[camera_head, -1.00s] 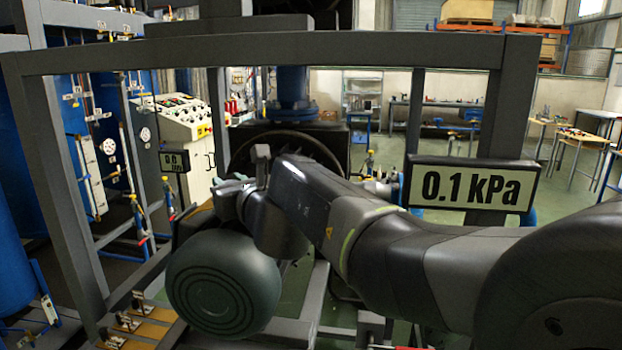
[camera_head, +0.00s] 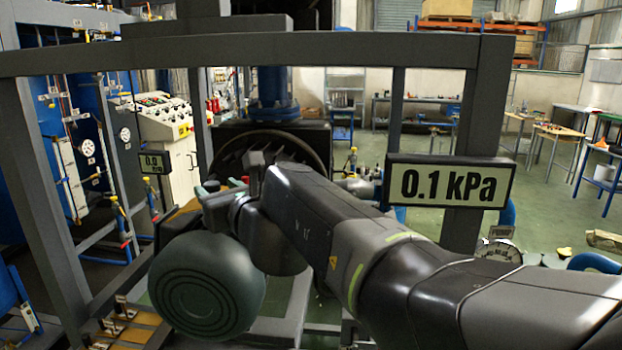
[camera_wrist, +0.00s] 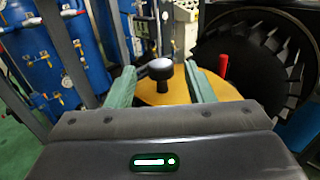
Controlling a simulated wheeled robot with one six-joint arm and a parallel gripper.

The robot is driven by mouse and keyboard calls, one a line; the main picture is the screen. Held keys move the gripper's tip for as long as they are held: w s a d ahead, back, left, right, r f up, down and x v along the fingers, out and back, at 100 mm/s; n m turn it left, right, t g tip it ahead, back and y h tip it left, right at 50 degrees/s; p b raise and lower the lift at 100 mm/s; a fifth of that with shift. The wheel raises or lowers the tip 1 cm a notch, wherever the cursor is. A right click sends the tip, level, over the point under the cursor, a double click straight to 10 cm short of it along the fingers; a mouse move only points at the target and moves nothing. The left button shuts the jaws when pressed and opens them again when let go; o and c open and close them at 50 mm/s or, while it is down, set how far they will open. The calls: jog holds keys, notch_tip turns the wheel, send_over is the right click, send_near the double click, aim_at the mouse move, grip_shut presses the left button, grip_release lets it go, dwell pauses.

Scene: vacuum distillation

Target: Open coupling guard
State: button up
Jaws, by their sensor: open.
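A small part of the yellow cover (camera_head: 183,212) shows behind my arm in the head view. My gripper (camera_wrist: 160,76) is open, with one green finger on each side of the knob in the picture. I cannot tell how far the knob is beyond the fingertips. In the head view my arm hides most of the cover and the knob.
A finned dark wheel (camera_wrist: 255,58) stands right of the cover, with a red handle (camera_wrist: 222,65) near it. A grey frame (camera_head: 270,48) surrounds the machine, carrying a 0.1 kPa display (camera_head: 450,183). Blue tanks (camera_wrist: 60,60) and a control panel (camera_head: 163,115) stand at left.

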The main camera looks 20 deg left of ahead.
aim_at(215, 187)
jog(key=p+v, duration=0.2)
jog(key=v, duration=0.7)
jog(key=shift+s+d, duration=0.25)
jog(key=shift+d, duration=0.1)
jog(key=b+x, duration=0.2)
jog(key=x, duration=1.1)
jog(key=shift+w+a+b, duration=0.1)
jog(key=shift+b, duration=0.3)
jog(key=shift+w+a, duration=0.15)
jog(key=shift+a, duration=0.15)
jog(key=shift+d, duration=0.1)
